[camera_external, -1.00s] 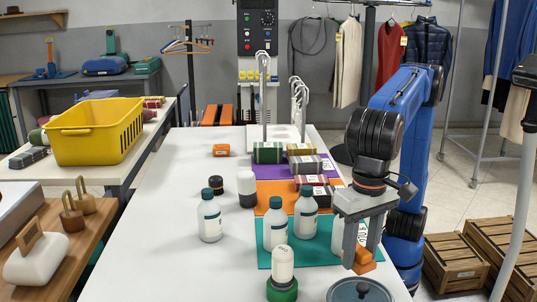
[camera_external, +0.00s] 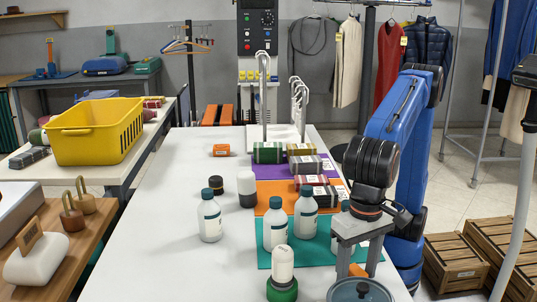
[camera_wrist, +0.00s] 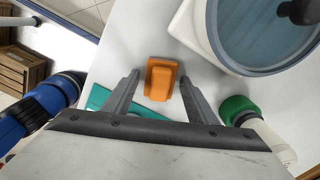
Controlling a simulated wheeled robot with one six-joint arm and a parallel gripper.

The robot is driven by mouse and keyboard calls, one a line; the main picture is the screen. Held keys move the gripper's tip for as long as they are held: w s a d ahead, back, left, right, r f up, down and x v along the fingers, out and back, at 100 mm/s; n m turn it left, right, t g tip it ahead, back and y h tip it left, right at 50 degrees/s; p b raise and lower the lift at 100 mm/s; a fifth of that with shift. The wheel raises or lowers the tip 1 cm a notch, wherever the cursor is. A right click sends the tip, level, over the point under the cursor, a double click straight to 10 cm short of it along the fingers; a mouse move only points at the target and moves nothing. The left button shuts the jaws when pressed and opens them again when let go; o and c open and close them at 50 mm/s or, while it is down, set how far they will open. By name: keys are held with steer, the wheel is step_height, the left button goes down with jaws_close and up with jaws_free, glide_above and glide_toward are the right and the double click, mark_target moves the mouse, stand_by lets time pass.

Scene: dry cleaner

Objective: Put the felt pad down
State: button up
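An orange block-shaped piece with a raised middle (camera_wrist: 161,79) sits between my fingertips in the wrist view; it may be the felt pad, but I cannot tell its material. It also shows low between the fingers in the external view (camera_external: 357,270). It appears to rest on the white table (camera_external: 165,240), by the teal mat (camera_external: 310,262). My gripper (camera_wrist: 159,84) points down, its fingers on either side of the piece with narrow gaps, so it looks open. The gripper also shows in the external view (camera_external: 359,270). Flat purple (camera_external: 270,172) and orange (camera_external: 262,196) mats lie farther back.
A round lidded container (camera_external: 361,291) stands right by my gripper. The table's left side is mostly clear.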

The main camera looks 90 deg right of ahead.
mark_target(357, 269)
steer(key=shift+r, duration=0.1)
step_height(357, 269, up, 12)
stand_by(0.8)
stand_by(0.3)
